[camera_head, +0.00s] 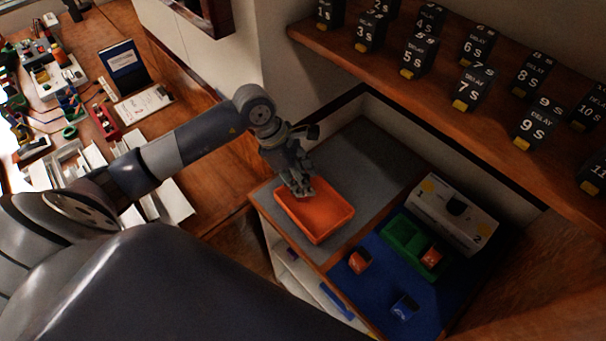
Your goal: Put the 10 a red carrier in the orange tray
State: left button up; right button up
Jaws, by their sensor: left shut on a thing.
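The orange tray (338,217) sits on the grey part of the bench top. My left gripper (302,191) is over the tray's far left end, its fingertips low at or just inside the rim. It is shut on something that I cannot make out. A red carrier (359,262) lies on the blue mat (376,288), and another red carrier (432,258) sits in the green tray (401,232). Their ratings are too small to read. My right gripper is not in view.
A blue carrier (404,307) lies on the mat. A white box marked 1 and 2 (454,211) stands behind the green tray. A wooden shelf (385,82) with black delay blocks overhangs the back right. A cluttered desk (100,60) is at left.

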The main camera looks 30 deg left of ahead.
pick_arm(q)
jog(key=shift+f, duration=0.15)
jog(key=o, duration=0.7)
jog(key=shift+f, duration=0.1)
jog(key=shift+c, duration=0.2)
jog(key=o, duration=0.4)
jog(key=shift+r, duration=0.3)
jog(key=shift+a+r, duration=0.15)
jog(key=shift+r, duration=0.1)
jog(key=b+v, duration=0.2)
jog(key=v, duration=0.9)
jog(key=shift+r+b, duration=0.2)
jog(key=shift+b, duration=0.2)
